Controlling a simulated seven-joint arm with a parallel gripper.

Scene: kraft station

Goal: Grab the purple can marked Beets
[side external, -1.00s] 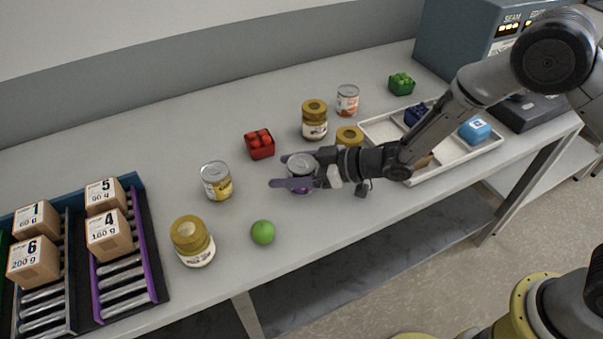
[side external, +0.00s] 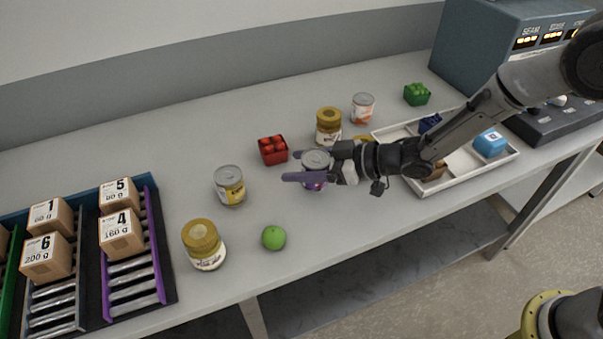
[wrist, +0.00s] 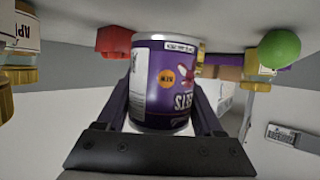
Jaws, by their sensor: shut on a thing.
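The purple can (side external: 316,166) with a silver lid is between the fingers of my gripper (side external: 306,167) near the middle of the table. In the wrist view the can (wrist: 163,85) fills the space between my fingers, and its purple label shows part of the lettering, seemingly "BEETS". My gripper (wrist: 165,108) is shut on it, with one finger on each side. The gripper hides part of the can in the side view. I cannot tell whether the can is clear of the table.
A red carton (side external: 272,150), a yellow-labelled can (side external: 229,185), a gold-lidded jar (side external: 203,244) and a green ball (side external: 273,238) stand nearby. A white tray (side external: 472,179) is on the right. Roller lanes with boxes (side external: 121,234) lie on the left.

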